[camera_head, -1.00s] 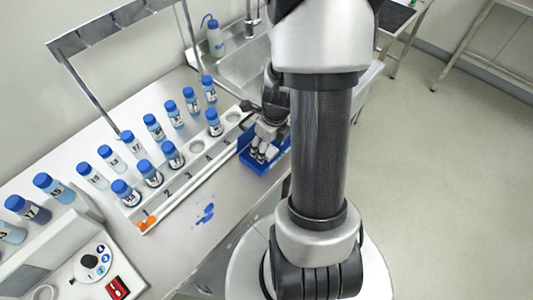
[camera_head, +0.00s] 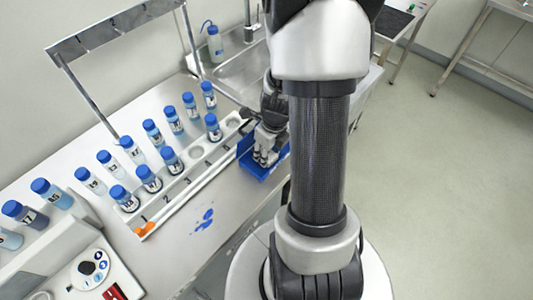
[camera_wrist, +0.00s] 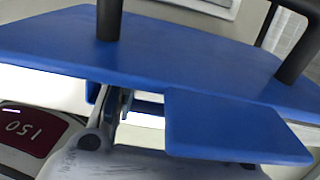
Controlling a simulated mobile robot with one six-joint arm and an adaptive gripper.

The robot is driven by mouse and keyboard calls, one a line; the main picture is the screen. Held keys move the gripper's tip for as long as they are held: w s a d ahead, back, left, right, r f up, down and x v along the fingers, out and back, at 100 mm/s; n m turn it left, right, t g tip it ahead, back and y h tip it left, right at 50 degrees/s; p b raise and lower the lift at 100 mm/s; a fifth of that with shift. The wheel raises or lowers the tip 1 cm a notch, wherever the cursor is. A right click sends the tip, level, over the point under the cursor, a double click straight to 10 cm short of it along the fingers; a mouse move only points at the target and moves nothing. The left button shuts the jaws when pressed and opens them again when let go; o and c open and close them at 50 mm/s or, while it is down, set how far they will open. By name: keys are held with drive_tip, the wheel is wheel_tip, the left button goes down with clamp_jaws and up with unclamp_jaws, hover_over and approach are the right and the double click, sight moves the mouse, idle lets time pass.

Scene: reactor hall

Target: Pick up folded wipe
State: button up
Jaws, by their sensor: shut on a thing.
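My gripper (camera_head: 264,156) is down at the blue tray (camera_head: 246,160) near the sink-side end of the bench, with its fingers close together. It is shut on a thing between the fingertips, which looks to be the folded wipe. The fingers and arm hide most of it in the head view, so its outline is not clear there. In the wrist view a broad, flat blue surface (camera_wrist: 190,55) spans the picture, with a smaller blue piece (camera_wrist: 235,128) below it. I cannot tell whether these blue parts are tray or wipe.
A white rack (camera_head: 190,180) of blue-capped bottles stands left of the tray. A sink (camera_head: 235,78) lies behind. A blue spill (camera_head: 203,219) marks the bench in front. A device with a round dial (camera_head: 90,269) stands at lower left. The floor at right is clear.

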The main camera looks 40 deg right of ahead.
drive_tip(key=shift+s+r+p, duration=0.15)
drive_tip(key=shift+r+p, duration=0.3)
drive_tip(key=shift+r, duration=0.05)
wheel_tip(320, 180, up, 7)
drive_tip(key=p, duration=0.4)
drive_tip(key=shift+f, duration=0.2)
drive_tip(key=s+d+b, duration=0.1)
drive_tip(key=s+b, duration=0.9)
drive_tip(key=s, duration=0.9)
drive_tip(key=shift+s+d+f, duration=0.25)
drive_tip(key=shift+s+f, duration=0.05)
